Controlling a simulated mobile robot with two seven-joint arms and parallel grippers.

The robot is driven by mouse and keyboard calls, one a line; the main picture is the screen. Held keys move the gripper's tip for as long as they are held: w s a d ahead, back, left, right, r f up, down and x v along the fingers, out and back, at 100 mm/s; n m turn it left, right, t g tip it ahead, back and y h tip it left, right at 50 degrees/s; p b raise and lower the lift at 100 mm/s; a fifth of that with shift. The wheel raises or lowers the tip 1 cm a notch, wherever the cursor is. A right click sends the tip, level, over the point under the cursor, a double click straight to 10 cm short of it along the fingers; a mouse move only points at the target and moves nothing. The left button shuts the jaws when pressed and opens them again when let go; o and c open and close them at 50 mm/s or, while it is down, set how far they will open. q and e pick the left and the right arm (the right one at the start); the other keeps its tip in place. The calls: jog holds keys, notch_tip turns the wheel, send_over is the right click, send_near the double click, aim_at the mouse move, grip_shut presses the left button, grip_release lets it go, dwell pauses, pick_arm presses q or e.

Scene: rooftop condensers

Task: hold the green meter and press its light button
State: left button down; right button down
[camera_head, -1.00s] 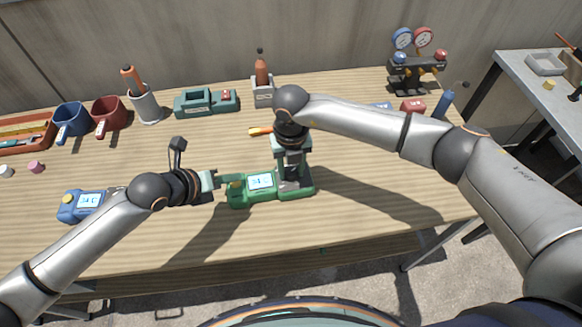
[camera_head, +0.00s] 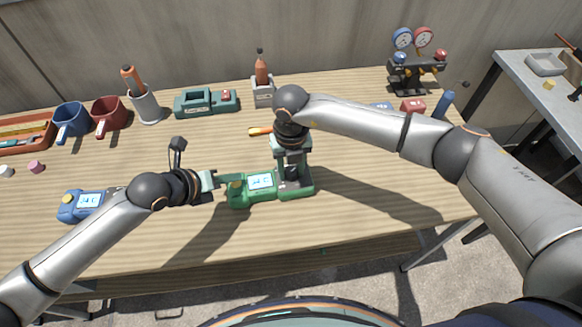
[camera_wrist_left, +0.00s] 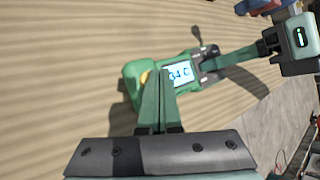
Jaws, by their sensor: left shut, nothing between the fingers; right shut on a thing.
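The green meter (camera_head: 262,194) lies on the wooden table with its screen lit. My right gripper (camera_head: 292,180) comes down from above and is shut on the right part of the meter.
A blue meter (camera_head: 82,204) lies left of my left gripper. The front table strip is clear.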

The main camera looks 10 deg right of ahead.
aim_at(233, 188)
pick_arm(q)
jog(key=shift+f, duration=0.2)
jog(key=shift+f, duration=0.35)
dwell(0.5)
jog(key=shift+r, duration=0.5)
notch_tip(233, 188, up, 6)
pick_arm(e)
grip_release()
dwell(1.3)
